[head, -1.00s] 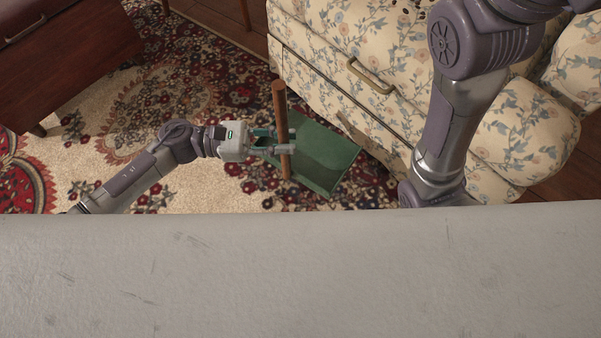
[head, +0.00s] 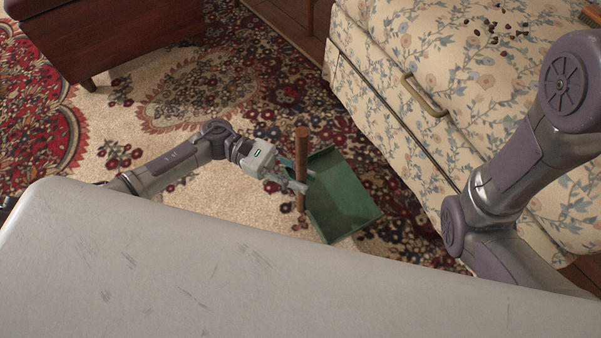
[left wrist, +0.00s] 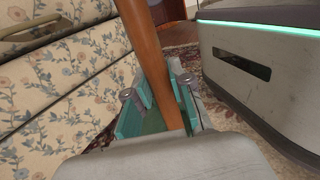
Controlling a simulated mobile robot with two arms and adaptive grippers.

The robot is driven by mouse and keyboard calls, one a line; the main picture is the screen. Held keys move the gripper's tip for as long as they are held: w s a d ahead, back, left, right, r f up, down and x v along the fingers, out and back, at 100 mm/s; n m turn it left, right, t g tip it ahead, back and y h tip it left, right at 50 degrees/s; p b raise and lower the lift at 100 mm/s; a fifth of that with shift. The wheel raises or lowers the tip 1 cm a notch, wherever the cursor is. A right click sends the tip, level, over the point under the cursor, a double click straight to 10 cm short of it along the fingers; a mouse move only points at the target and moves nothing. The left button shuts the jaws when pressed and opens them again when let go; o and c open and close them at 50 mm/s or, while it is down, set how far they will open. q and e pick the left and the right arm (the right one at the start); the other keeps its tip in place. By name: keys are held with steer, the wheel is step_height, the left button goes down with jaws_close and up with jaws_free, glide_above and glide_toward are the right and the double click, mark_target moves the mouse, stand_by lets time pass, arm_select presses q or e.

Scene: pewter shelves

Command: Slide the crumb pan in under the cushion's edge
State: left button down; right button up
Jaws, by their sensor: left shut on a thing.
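The green crumb pan (head: 345,208) is low, close to or on the rug, a gap away from the floral seat front. Its brown wooden handle (head: 302,150) stands upright. My left gripper (head: 300,180) is shut on the handle. In the left wrist view the handle (left wrist: 152,50) rises between the fingers, with part of the green pan (left wrist: 152,122) behind. The floral cushion (head: 400,40) is at the upper right, with dark crumbs (head: 495,30) on top. My right arm crosses the right side; its gripper is out of view.
A handle (head: 424,96) sticks out from the floral seat's edge. A dark red-brown piece of furniture (head: 110,35) stands at upper left. The patterned rug (head: 250,80) between it and the seat is clear. A brown, brush-like thing shows at the top right corner.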

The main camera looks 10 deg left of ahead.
arm_select(q)
steer(key=w+d+f+b, duration=0.3)
steer(key=w+d+b, duration=0.5)
steer(key=d, duration=0.1)
steer(key=shift+f, duration=0.2)
stand_by(0.8)
steer(key=shift+f, duration=0.45)
stand_by(0.4)
steer(key=c, duration=1)
jaws_free()
steer(key=shift+o, duration=0.2)
steer(key=v, duration=1.2)
steer(key=shift+w+a+f, duration=0.1)
steer(key=shift+f, duration=0.05)
